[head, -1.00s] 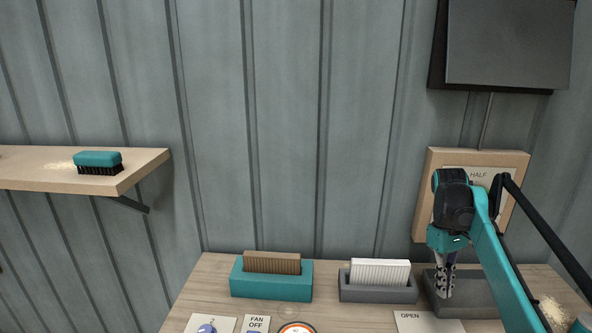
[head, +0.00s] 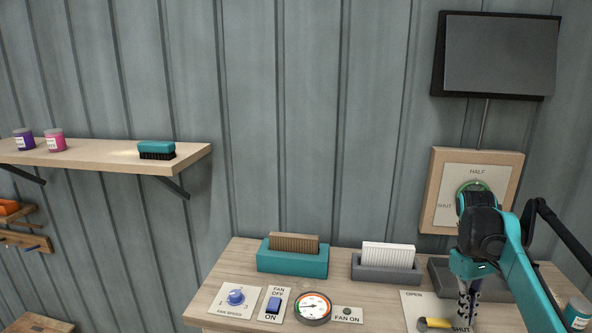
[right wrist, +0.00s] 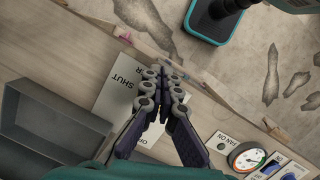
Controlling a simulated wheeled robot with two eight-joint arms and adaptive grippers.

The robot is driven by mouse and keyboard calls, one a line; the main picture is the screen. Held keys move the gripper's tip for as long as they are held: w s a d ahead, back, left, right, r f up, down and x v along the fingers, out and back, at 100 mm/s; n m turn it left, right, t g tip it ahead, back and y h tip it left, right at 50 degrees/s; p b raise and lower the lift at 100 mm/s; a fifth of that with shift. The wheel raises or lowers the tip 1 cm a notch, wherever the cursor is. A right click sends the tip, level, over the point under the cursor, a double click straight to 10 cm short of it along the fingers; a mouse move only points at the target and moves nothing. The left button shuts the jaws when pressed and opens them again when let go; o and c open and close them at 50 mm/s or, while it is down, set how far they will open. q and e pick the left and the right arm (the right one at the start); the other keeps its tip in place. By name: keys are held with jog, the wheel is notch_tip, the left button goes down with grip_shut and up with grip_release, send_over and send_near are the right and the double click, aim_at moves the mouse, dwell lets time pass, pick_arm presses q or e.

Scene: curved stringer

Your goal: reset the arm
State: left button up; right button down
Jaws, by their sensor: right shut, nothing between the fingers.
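My right gripper (head: 466,305) comes in from the right in the head view. It is shut and empty, pointing down over the front right of the wooden bench (head: 222,290). In the right wrist view its closed fingers (right wrist: 165,85) hang over the OPEN/SHUT plate (right wrist: 112,100) near the bench edge. The same plate (head: 413,308) is partly hidden behind the gripper in the head view, with a yellow-ended handle (head: 432,323) on it. My left gripper is not in view.
A teal holder (head: 292,262) and a grey holder (head: 386,274) carry filter-like blocks. An empty grey holder (right wrist: 45,125) lies beside the gripper. A gauge (head: 313,308), fan switch (head: 272,305) and knob (head: 236,297) line the front. A HALF/SHUT dial (head: 470,185) hangs on the wall.

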pick_arm(q)
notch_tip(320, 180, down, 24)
jog(key=b, duration=2.3)
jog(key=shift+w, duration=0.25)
pick_arm(e)
jog(key=s+a+f+t, duration=0.3)
jog(key=a+f, duration=0.3)
jog(key=f, duration=0.6)
jog(key=s+a+f+m+t, duration=0.1)
jog(key=s+a+f+t, duration=0.2)
jog(key=f, duration=0.9)
jog(key=s+a+f+m+t, duration=0.1)
jog(key=s+a+f+t, duration=0.2)
jog(key=s+a+f, duration=0.4)
jog(key=a+f, duration=0.4)
jog(key=f, duration=0.1)
jog(key=shift+s+f+y, duration=0.15)
jog(key=shift+s+y, duration=0.1)
jog(key=shift+y, duration=0.05)
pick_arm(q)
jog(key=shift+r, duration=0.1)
pick_arm(e)
jog(key=shift+a, duration=0.1)
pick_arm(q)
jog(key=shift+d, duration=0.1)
pick_arm(e)
jog(key=shift+s, duration=0.1)
